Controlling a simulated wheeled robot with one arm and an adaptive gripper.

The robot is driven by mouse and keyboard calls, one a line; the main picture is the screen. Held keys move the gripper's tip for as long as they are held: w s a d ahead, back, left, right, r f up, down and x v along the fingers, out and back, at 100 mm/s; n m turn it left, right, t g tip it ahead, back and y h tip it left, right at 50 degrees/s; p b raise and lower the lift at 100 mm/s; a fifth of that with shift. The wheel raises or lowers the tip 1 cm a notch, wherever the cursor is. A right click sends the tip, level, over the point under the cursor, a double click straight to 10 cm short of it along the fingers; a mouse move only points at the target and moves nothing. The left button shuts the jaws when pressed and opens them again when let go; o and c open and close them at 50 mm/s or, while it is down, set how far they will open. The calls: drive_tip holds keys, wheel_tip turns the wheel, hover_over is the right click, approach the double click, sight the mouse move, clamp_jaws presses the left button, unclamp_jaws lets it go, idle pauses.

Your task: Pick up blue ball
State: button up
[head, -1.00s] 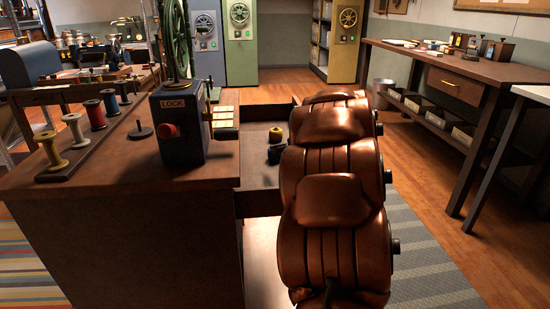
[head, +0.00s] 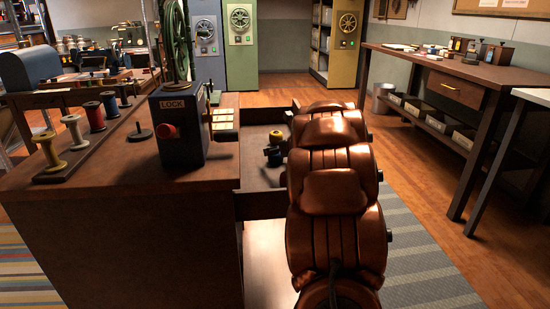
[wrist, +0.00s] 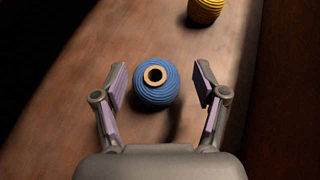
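The blue ball (wrist: 155,98) is round and ribbed, with a tan-rimmed dark hole on top. In the wrist view it sits on a brown wooden surface (wrist: 60,130), between and slightly beyond the two fingers of my gripper (wrist: 160,78). The fingers are spread wide, with a gap on each side of the ball. In the head view the ball (head: 273,157) shows small inside the open wooden drawer or tray beside the counter, left of my arm. My gripper is hidden behind my arm there.
A yellow ribbed ball (wrist: 205,10) lies just beyond the blue one. A dark wall or edge (wrist: 292,90) runs along the right in the wrist view. The counter (head: 130,165) with a dark LOCK box (head: 178,130) stands left. A workbench (head: 440,75) stands right.

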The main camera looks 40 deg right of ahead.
drive_tip(key=c, duration=0.7)
